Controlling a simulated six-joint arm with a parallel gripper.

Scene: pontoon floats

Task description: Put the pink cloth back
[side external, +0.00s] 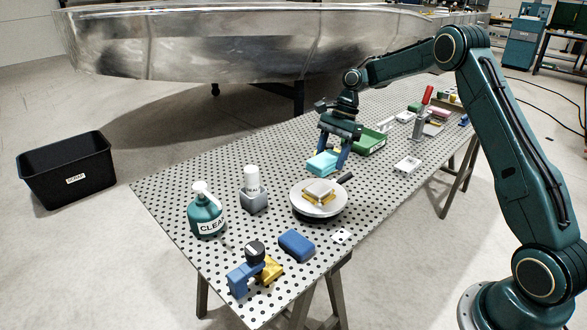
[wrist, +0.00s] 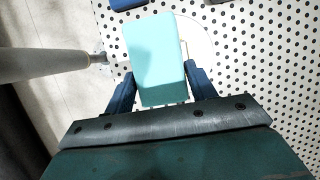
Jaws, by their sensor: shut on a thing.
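My gripper (side external: 332,158) is shut on a light turquoise block (side external: 323,163), just behind the round white dish in the side view. In the wrist view the block (wrist: 155,58) sits between the two blue fingers of my gripper (wrist: 156,85), covering part of a white round surface. Its height above the table is hard to tell. A small pink item (side external: 439,112) lies among things at the far right end of the table; whether it is a cloth is too small to tell.
A white round dish (side external: 302,207) holds a small stack. Near it stand a sealer bottle (side external: 252,190), a teal pump bottle (side external: 206,212), a blue block (side external: 296,245) and a blue-yellow clamp (side external: 256,272). A green tray (side external: 371,143) is behind my gripper. A black scrap bin (side external: 67,172) is on the floor.

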